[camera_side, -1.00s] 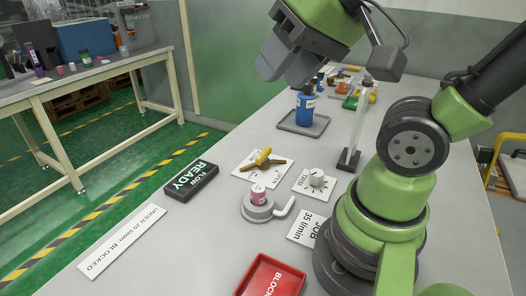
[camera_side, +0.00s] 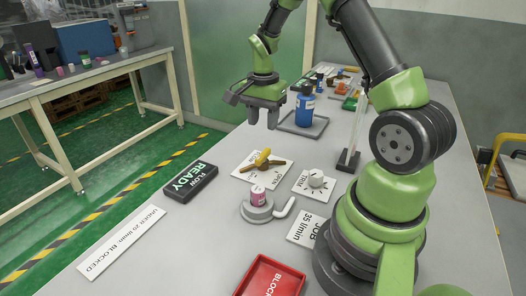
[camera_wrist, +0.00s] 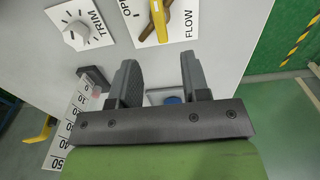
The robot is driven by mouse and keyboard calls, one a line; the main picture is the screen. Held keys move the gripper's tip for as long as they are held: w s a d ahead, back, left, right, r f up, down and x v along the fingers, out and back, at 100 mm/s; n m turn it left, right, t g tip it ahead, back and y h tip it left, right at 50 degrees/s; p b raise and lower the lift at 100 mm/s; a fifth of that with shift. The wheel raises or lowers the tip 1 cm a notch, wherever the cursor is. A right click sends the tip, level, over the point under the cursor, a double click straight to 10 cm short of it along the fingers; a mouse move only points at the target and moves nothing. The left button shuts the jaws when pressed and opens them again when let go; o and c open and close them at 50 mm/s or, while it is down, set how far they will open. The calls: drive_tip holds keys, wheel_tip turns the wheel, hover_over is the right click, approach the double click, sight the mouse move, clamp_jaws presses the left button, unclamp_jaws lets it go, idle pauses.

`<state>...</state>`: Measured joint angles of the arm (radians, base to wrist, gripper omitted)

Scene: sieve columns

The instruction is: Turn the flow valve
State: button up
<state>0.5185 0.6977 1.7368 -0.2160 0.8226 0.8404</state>
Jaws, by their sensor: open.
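The flow valve has a yellow and brown handle (camera_side: 263,160) on a white label plate (camera_side: 245,172), in the middle of the table in the side view. In the wrist view the handle (camera_wrist: 158,18) shows at the top, on a plate reading FLOW and OPEN. My gripper (camera_side: 263,122) points down, open and empty, behind the valve and above the table, apart from the handle.
A trim knob (camera_side: 316,178) stands right of the valve; a pink-capped sample (camera_side: 258,195) sits on a round holder in front. A blue bottle (camera_side: 305,106) on a tray and a clear upright tube (camera_side: 354,135) stand near my gripper. A READY sign (camera_side: 191,180) lies left, a red tray (camera_side: 270,278) in front.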

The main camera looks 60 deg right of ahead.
sight(263, 153)
wheel_tip(263, 153, down, 10)
drive_tip(key=shift+r, duration=0.2)
clamp_jaws()
